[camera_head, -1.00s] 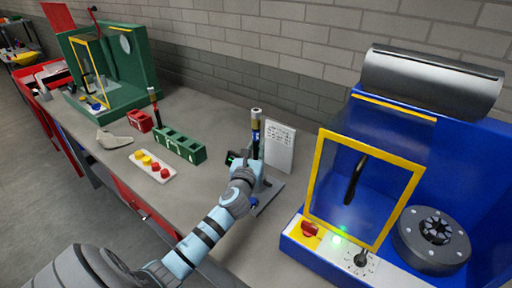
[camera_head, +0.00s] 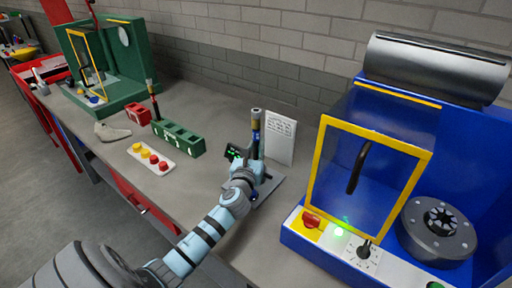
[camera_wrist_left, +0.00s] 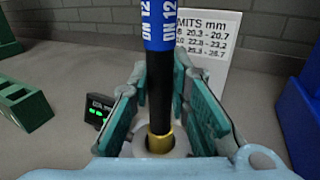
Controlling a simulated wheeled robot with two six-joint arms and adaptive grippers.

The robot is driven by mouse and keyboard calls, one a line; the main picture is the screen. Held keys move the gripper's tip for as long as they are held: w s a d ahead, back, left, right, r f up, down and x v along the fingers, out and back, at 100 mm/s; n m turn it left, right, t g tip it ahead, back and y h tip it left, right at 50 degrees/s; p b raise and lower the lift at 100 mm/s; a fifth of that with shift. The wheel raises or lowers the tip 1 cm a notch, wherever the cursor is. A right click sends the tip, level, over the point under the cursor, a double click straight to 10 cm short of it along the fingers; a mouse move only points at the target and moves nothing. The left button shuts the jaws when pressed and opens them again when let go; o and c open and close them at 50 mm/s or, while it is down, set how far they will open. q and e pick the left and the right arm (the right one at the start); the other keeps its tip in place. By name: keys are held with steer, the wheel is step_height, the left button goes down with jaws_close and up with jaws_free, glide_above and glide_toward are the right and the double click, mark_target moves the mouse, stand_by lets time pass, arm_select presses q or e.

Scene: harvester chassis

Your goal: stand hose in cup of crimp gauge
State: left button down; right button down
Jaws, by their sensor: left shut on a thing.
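The hose (camera_head: 256,127) stands upright, black with a blue DN 12 label (camera_wrist_left: 161,22) and a brass lower end. My left gripper (camera_head: 257,168) is shut on the hose, with a finger on each side of it in the left wrist view (camera_wrist_left: 164,112). The brass end sits within the opening of the pale round cup (camera_wrist_left: 181,149) of the crimp gauge. How deep it sits is hard to tell. The gauge's dark display (camera_head: 236,152) shows green digits. Its grey base (camera_head: 270,187) is partly hidden by my gripper. My right gripper is not in view.
A white limits card (camera_head: 281,138) stands behind the gauge. A blue machine with a yellow-framed guard (camera_head: 318,180) is close on the right. A green block rack (camera_head: 180,140) and a white tray with red and yellow caps (camera_head: 151,158) lie left. Bare bench lies between.

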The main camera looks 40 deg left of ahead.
arm_select(q)
steer(key=shift+f+b, duration=0.75)
steer(key=shift+f, duration=0.25)
steer(key=c, duration=1.4)
jaws_free()
steer(key=shift+c, duration=0.2)
steer(key=shift+s, duration=0.15)
steer(key=v, duration=1.2)
